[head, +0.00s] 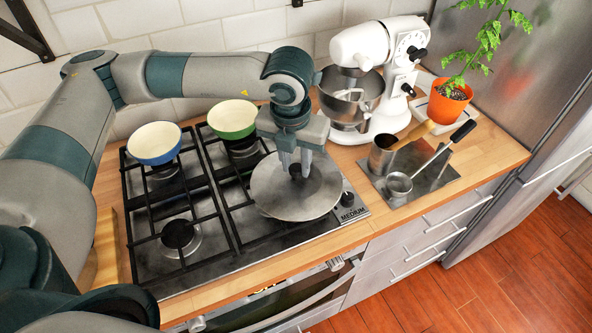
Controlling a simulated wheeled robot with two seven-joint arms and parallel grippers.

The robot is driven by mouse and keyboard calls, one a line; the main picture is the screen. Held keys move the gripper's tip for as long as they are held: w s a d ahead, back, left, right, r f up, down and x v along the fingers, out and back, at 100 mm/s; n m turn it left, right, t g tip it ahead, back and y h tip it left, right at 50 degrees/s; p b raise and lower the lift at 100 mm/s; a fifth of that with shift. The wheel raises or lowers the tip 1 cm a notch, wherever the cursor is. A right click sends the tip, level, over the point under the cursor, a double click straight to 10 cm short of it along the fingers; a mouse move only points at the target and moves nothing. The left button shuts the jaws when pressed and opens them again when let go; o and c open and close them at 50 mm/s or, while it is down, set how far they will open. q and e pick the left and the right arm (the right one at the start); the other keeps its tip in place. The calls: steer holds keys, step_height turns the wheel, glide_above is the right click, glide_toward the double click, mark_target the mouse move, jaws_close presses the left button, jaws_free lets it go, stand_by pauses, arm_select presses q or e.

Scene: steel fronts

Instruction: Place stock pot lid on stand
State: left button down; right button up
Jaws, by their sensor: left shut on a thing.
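The stock pot lid (264,193) is a round, flat steel disc with a dark knob at its centre. It is over the right front part of the hob. My left gripper (295,171) points down from above and is shut on the lid's knob. No pot shows under the lid, and I cannot tell how far the lid is above the grates. A steel stand (432,178) lies on the counter to the right of the hob, with a steel cup (382,155) and a ladle (399,186) on it. My right gripper is not in view.
A blue pan (154,142) and a green pan (232,118) sit on the back burners. A white stand mixer (362,47) with a steel bowl (350,97) is behind the stand. A potted plant (450,104) stands at the back right, by a steel fridge (540,80).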

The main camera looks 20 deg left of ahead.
mark_target(295, 170)
arm_select(q)
steer(key=shift+f+p, duration=0.5)
step_height(295, 170, down, 2)
steer(key=shift+p, duration=0.65)
steer(key=shift+f, duration=0.5)
steer(key=shift+f, duration=0.15)
steer(key=c, duration=1.4)
jaws_free()
steer(key=shift+c, duration=0.2)
